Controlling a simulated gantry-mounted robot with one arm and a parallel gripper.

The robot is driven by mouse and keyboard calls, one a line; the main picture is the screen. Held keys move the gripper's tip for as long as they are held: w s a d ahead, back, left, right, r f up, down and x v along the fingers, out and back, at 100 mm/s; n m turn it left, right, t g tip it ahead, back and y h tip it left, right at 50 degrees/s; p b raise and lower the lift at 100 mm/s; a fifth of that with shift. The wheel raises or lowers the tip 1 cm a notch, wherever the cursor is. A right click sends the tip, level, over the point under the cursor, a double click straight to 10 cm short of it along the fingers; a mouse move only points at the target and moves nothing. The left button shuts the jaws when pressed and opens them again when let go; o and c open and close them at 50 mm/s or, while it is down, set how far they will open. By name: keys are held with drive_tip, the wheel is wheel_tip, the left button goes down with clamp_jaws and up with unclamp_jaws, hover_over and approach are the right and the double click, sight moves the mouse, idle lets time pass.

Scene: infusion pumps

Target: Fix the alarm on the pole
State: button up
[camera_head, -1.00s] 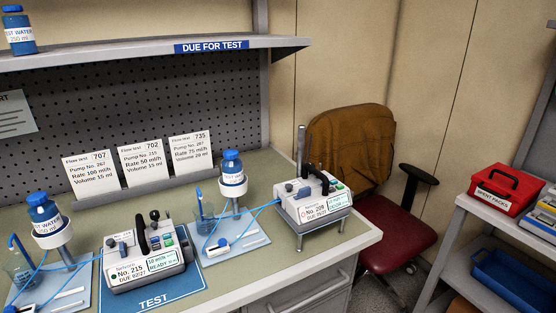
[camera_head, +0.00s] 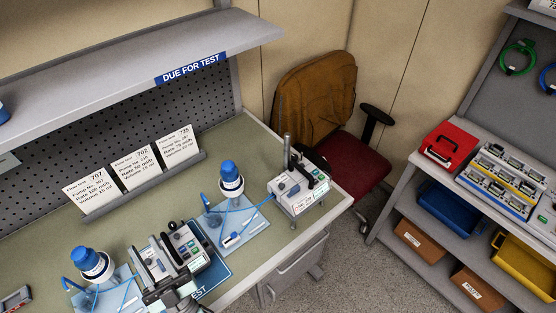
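A white and grey infusion pump (camera_head: 300,193) with a dark handle stands on a small stand at the right end of the bench, beside an upright grey pole (camera_head: 287,152). Its screen text is too small to read, so I cannot tell if an alarm shows. A second pump (camera_head: 182,244) sits on the blue TEST mat (camera_head: 217,270) at the front. A dark grey mechanical part, seemingly my gripper (camera_head: 168,286), shows at the bottom edge in front of that pump. Its fingertips are unclear, and it hides part of the pump and mat.
Blue-capped bottles (camera_head: 231,178) stand on holders with blue tubing. Flow-test cards (camera_head: 138,165) line the back. A chair (camera_head: 335,130) stands beyond the bench. The right shelf (camera_head: 415,205) holds a red case (camera_head: 449,146), several packs and bins. Floor between bench and shelf is clear.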

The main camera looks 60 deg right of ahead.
drive_tip(key=w+d+f+n+g+y+p, duration=0.1)
drive_tip(key=w+d+f+n+g+y, duration=0.2)
drive_tip(key=w+d, duration=0.6)
drive_tip(key=w+d+n+g, duration=0.2)
drive_tip(key=w+d+g, duration=0.35)
drive_tip(key=d, duration=0.75)
drive_tip(key=w+d+f+n+g+y+p, duration=0.1)
drive_tip(key=w+d+f+n+g+y, duration=0.2)
drive_tip(key=w+d, duration=0.6)
wheel_tip(320, 180, up, 2)
drive_tip(key=n+g+y, duration=0.5)
drive_tip(key=n+g, duration=0.4)
drive_tip(key=g, duration=0.5)
hover_over(295, 188)
wheel_tip(295, 188, down, 10)
drive_tip(key=shift+f+p, duration=0.2)
drive_tip(key=shift+p, duration=0.75)
